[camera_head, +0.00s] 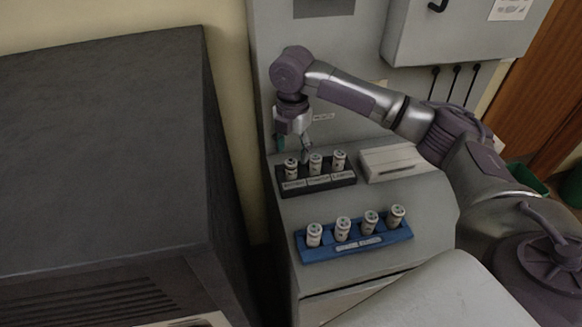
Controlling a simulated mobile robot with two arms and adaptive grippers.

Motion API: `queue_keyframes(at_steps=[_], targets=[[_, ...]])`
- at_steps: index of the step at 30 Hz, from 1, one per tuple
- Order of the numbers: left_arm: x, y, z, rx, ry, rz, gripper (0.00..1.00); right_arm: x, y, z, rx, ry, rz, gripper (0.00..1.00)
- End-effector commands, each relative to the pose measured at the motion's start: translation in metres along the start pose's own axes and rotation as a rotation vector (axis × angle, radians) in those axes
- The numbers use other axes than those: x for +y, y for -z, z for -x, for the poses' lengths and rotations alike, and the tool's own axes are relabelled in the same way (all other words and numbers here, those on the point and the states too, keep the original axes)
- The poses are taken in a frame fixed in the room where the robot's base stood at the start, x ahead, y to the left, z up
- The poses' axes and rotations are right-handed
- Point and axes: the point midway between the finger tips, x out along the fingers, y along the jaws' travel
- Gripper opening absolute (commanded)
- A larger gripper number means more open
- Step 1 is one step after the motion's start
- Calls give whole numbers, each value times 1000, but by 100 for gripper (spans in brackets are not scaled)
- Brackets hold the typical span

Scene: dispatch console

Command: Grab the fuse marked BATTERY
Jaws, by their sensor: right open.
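A black rack (318,184) on the sloped grey console holds three upright white fuses: a left one (291,168), a middle one (316,164) and a right one (340,161). Each has a small label on the rack front. The lettering is too small to read surely, so I cannot tell for certain which is BATTERY. My right gripper (294,149) points down, open and empty, just above and behind the left and middle fuses. One finger is left of the left fuse's top, the other near the middle fuse. My left gripper is not in view.
A blue rack (356,246) with several similar white fuses stands nearer on the console. A pale box (392,162) lies right of the black rack. The grey panel rises behind. A large dark cabinet (100,150) stands at left. Console between the racks is clear.

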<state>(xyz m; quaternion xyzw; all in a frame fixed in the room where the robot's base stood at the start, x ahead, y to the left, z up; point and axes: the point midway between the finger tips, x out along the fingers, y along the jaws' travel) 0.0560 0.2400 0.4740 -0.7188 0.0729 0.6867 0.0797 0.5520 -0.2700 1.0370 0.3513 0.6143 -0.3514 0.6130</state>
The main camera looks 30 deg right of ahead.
Motion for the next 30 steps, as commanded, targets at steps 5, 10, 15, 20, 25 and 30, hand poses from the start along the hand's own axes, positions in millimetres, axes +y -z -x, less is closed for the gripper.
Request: queue_keyframes(at_steps=[5, 10, 15, 20, 25, 30], targets=[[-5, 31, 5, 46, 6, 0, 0, 0, 1, -11, 1, 2, 1, 60], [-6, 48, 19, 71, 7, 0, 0, -1, 5, -34, 1, 4, 1, 60], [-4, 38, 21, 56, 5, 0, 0, 0, 4, -55, 0, 1, 1, 60], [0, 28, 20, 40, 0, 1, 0, 0, 4, -59, -1, -1, 1, 60], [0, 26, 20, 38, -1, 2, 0, 0, 4, -59, -1, -1, 2, 50], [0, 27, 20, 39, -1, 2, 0, 0, 4, -58, -1, -1, 2, 22]])
